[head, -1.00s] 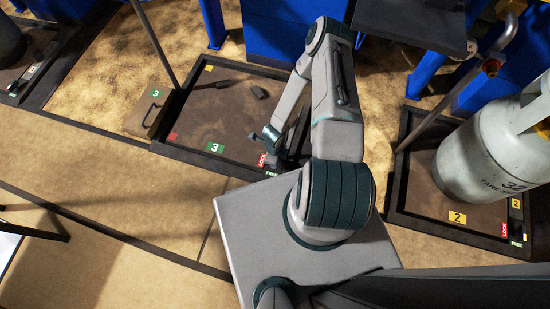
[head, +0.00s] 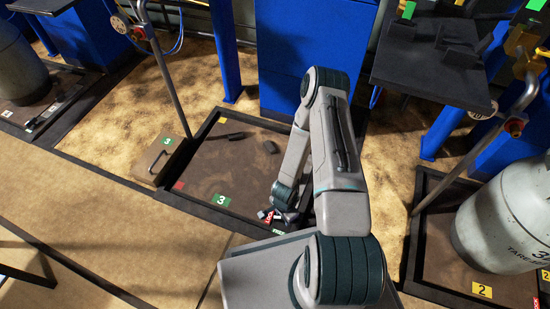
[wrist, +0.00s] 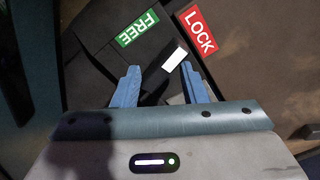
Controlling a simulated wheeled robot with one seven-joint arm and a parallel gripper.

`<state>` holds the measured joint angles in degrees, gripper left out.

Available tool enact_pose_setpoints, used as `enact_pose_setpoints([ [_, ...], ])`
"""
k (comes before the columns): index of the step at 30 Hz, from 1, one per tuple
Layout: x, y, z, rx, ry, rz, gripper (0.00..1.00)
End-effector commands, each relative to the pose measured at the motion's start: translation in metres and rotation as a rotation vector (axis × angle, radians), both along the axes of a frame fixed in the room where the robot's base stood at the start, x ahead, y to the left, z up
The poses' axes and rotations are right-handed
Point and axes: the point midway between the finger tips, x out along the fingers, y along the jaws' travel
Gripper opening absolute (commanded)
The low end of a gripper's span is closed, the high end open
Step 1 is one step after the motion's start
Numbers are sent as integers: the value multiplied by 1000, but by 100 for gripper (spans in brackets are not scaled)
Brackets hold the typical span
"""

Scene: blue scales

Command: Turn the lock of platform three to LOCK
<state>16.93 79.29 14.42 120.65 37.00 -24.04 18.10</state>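Platform three (head: 205,155) is a brown plate in a black frame, with a green "3" label (head: 221,200). My gripper (head: 283,210) is low over its near right corner, by the red LOCK label (head: 269,217) and green FREE label (head: 278,232). In the wrist view, my gripper's blue fingers (wrist: 160,78) are apart. A dark lock lever with a white mark (wrist: 174,60) lies at the gap between the fingertips. The mark sits between FREE (wrist: 138,28) and LOCK (wrist: 198,32), nearer LOCK. I cannot tell whether the fingers touch the lever.
Two dark pieces (head: 270,147) lie on the platform. A brown case (head: 163,157) and a slanted post (head: 168,75) stand at its left. A grey gas cylinder (head: 505,225) stands on platform two at right. Blue cabinets (head: 305,55) line the back. Floor is free at front left.

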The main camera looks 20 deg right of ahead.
Motion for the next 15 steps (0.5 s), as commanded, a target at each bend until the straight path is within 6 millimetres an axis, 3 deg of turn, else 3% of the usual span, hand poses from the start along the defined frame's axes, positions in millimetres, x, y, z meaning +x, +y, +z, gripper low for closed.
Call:
enact_pose_setpoints([
  [14,0,0,-2,0,0,553,38],
  [15,1,0,17,-1,-2,548,38],
])
